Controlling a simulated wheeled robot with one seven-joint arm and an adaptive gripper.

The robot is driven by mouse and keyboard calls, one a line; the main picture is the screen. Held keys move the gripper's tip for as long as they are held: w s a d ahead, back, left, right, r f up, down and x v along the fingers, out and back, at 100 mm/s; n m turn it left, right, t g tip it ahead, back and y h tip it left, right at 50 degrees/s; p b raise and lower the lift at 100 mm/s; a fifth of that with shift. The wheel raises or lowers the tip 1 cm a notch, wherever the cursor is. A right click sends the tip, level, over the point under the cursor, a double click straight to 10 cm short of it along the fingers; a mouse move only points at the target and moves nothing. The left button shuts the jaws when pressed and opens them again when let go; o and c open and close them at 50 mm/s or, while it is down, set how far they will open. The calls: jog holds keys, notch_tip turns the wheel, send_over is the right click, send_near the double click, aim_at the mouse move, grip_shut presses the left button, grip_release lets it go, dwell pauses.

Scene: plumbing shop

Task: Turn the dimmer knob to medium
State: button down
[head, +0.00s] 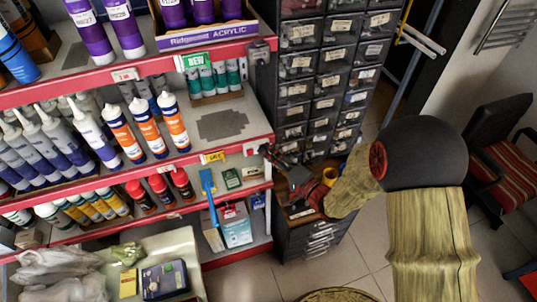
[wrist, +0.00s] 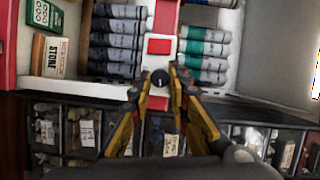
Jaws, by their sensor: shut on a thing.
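The dimmer knob (wrist: 160,78) is small, round and black, with a pale mark pointing toward the top of the wrist view. It sits on a white plate (wrist: 159,60) with a red square above it. My gripper (wrist: 163,82) has one fingertip on each side of the knob and is shut on it. In the head view my gripper (head: 268,151) reaches the end of the middle red shelf edge, at a pale plate (head: 254,147). The knob is hidden there by the fingers.
Shelves with red edges (head: 215,149) hold several tubes and bottles at left. A dark drawer cabinet (head: 326,82) stands close behind my gripper. A low drawer unit (head: 312,240) is beneath my arm. A dark chair (head: 497,150) stands at right. Tiled floor (head: 385,240) is open in front.

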jog(key=shift+f+m, duration=0.1)
jog(key=shift+m, duration=0.5)
jog(key=c, duration=2)
grip_release()
jog(key=shift+o, duration=0.2)
jog(key=shift+d, duration=0.1)
jog(key=v, duration=1.2)
jog(key=shift+f, duration=0.25)
